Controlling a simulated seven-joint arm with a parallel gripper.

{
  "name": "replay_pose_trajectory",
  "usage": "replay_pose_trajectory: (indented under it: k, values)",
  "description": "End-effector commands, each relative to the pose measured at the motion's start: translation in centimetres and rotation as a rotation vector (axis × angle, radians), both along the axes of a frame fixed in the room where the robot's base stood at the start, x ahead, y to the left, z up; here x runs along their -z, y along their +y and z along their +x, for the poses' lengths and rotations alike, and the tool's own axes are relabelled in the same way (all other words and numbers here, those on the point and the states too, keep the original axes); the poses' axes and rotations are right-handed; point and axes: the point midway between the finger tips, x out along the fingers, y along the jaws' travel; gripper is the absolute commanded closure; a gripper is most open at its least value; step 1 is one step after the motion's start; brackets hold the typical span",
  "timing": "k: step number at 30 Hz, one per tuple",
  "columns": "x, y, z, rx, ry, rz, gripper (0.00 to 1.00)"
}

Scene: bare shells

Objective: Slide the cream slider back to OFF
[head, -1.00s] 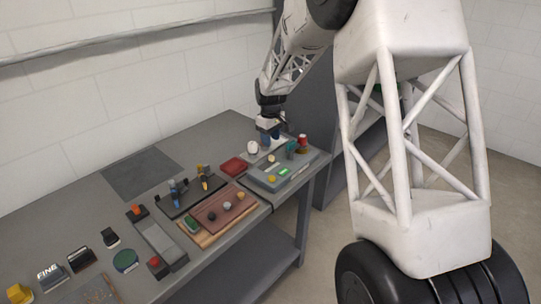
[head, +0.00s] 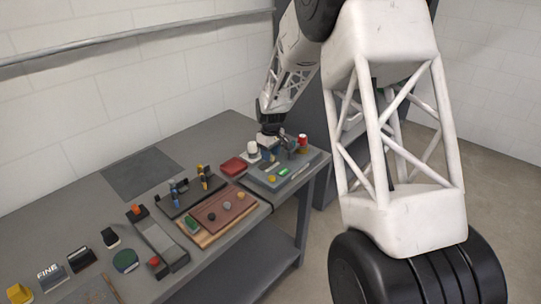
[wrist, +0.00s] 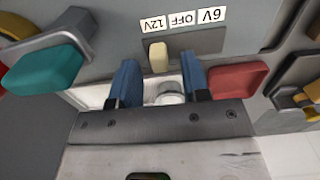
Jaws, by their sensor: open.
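The cream slider (wrist: 158,57) shows in the wrist view as a small upright tab on a dark grey track plate (wrist: 207,42). It stands at the plate's left end, nearest the 12V label (wrist: 153,24). The OFF label (wrist: 182,19) is in the middle and the 6V label (wrist: 211,14) is at the right. My gripper (wrist: 160,64) is open, with one blue finger on either side of the slider. I cannot tell whether either finger touches it. In the head view, my gripper (head: 271,151) is low over the grey-blue panel, and the slider is hidden.
A teal knob (wrist: 45,66) is left of my fingers in the wrist view, and a red block (wrist: 238,78) is close on the right. A white round part (wrist: 170,93) lies between the fingers. In the head view, a red-brown board (head: 222,211) with knobs lies left of the panel.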

Motion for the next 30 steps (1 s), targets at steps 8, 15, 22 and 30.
replay_pose_trajectory:
  k: [8, 15, 22, 30]
  values:
    - [0.88, -0.01, -0.01, 0.000, 0.000, 0.000, 0.57]
    - [0.87, -0.01, -0.01, 0.000, 0.000, 0.000, 0.65]
    - [0.86, -0.01, -0.01, 0.000, 0.000, 0.000, 1.00]
    - [0.84, 0.06, -0.06, 0.000, 0.000, 0.000, 1.00]
